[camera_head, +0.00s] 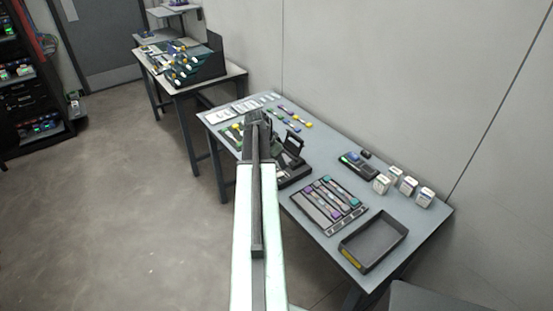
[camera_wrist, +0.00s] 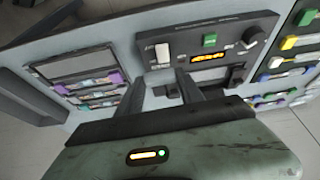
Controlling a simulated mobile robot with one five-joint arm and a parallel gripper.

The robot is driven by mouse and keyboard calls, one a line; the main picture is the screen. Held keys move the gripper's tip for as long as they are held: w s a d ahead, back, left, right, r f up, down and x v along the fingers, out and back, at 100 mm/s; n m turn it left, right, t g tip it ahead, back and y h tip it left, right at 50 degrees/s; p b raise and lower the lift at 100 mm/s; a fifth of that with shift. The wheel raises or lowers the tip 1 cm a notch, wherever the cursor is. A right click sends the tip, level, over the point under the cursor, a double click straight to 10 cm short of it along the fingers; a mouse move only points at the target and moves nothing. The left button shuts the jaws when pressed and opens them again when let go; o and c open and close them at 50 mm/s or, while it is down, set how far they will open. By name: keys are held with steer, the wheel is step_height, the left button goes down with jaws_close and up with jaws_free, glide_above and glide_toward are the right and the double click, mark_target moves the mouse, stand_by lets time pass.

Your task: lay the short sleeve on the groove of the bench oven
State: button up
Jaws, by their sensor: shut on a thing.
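My gripper (camera_head: 258,118) reaches out over the bench in the head view, beside a dark unit (camera_head: 294,174) with a raised lid. In the wrist view, my two dark fingers (camera_wrist: 162,92) point at a dark unit (camera_wrist: 183,42) with a white switch, a green label, a lit orange display and a knob; it appears to be the bench oven. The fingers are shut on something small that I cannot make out. The short sleeve and the oven's groove cannot be told clearly in either view.
A rack of coloured pieces (camera_head: 330,204) and an empty dark tray (camera_head: 373,242) stand at the near end of the bench. Several white containers (camera_head: 408,186) stand near the wall. Small coloured parts (camera_head: 295,116) lie at the far end. Another loaded bench (camera_head: 190,72) stands beyond.

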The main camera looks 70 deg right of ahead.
steer(key=shift+s+d, duration=0.1)
steer(key=shift+s, duration=0.1)
steer(key=w+f+b, duration=0.2)
steer(key=w, duration=1)
steer(key=b, duration=0.1)
glide_above(284, 156)
steer(key=w+a, duration=0.1)
steer(key=a, duration=0.1)
steer(key=shift+w+d+f+m, duration=0.1)
steer(key=shift+f+m, duration=0.2)
steer(key=shift+f, duration=0.25)
steer(key=f+b, duration=0.4)
steer(key=shift+d, duration=0.25)
steer(key=shift+r, duration=0.25)
steer(key=shift+f, duration=0.2)
steer(key=o, duration=1.3)
steer(key=shift+r, duration=0.15)
